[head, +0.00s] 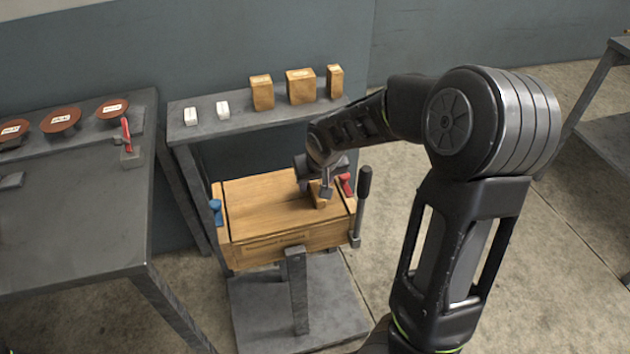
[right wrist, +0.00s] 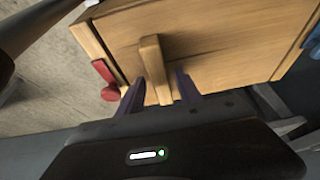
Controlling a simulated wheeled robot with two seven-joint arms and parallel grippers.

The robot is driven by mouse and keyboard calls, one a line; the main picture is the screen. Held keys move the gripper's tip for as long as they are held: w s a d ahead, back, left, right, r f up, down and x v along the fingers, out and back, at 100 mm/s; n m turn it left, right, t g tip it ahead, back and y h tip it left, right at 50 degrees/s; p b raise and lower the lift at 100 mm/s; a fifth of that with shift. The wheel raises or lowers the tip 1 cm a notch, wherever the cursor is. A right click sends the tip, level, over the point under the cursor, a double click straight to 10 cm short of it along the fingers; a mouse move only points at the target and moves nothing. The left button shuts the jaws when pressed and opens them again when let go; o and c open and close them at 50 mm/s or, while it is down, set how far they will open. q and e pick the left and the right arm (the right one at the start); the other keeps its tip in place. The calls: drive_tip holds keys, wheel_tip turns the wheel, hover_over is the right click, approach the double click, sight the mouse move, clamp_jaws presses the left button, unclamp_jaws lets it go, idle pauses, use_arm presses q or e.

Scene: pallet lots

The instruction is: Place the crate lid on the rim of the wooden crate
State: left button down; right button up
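The wooden crate (head: 270,253) stands on a grey pedestal, with a label on its front. The flat wooden crate lid (head: 262,207) lies over the crate's top, with no clear gap visible at its front edge. A wooden handle bar (head: 318,202) rises from the lid's right part. My right gripper (head: 318,188) is at this handle. In the right wrist view, its two fingers (right wrist: 160,95) stand on either side of the handle (right wrist: 153,62), spread, with a small gap visible at the right finger. The far lid edge is partly hidden by my right arm. My left gripper is out of view.
A blue clamp (head: 215,210) and a red clamp (head: 346,185) sit at the crate's ends, with a dark upright lever (head: 363,200) at the right. Behind is a grey shelf (head: 240,123) with blocks. A grey table (head: 70,225) stands left.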

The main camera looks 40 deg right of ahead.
drive_tip(key=shift+r+p, duration=0.5)
drive_tip(key=shift+r, duration=0.1)
drive_tip(key=p+v, duration=0.1)
drive_tip(key=v, duration=1)
drive_tip(key=shift+r+p, duration=0.3)
drive_tip(key=shift+r, duration=0.1)
drive_tip(key=shift+s+a, duration=0.1)
drive_tip(key=shift+s, duration=0.05)
